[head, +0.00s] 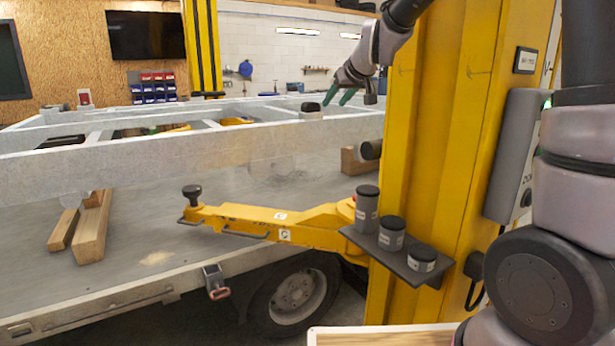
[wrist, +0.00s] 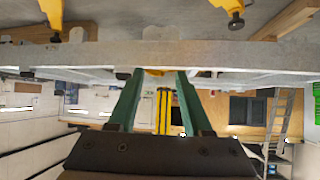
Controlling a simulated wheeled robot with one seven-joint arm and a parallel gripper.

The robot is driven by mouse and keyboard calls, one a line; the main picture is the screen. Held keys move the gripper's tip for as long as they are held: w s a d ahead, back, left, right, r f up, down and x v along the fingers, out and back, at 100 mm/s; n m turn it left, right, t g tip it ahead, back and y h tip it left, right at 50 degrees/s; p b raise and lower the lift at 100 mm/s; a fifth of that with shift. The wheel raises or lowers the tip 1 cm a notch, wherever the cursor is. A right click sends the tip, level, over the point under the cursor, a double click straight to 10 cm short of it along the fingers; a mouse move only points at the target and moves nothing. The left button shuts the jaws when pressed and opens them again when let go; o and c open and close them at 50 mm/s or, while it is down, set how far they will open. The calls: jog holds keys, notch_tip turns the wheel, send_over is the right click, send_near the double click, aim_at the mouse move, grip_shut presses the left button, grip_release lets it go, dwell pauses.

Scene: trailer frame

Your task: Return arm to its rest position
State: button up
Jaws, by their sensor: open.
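The frame's grey beam (wrist: 170,55) crosses that view just beyond the fingertips. My arm (head: 385,40) reaches in from the top right.
The yellow lift column (head: 415,150) stands close to my arm. Its yellow lift arm (head: 270,225) lies under the frame. A small shelf (head: 375,258) with three dark-lidded cylinders sticks out from the column. Wooden blocks (head: 92,230) lie on the grey bed below the frame.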

jog(key=s+d+r+m+g, duration=0.1)
jog(key=s+d+r+m, duration=0.1)
jog(key=s+d, duration=0.5)
jog(key=s+d+r+m, duration=0.2)
jog(key=s+d, duration=0.2)
jog(key=s, duration=0.6)
jog(key=s+d+f+m+g+h, duration=0.1)
jog(key=s+d+m, duration=0.1)
jog(key=s, duration=0.5)
jog(key=s+d+f+m+g+h, duration=0.1)
jog(key=s+d+f+m, duration=0.1)
jog(key=s+d, duration=0.2)
jog(key=s, duration=0.3)
jog(key=shift+s, duration=0.15)
jog(key=shift+a+f, duration=0.1)
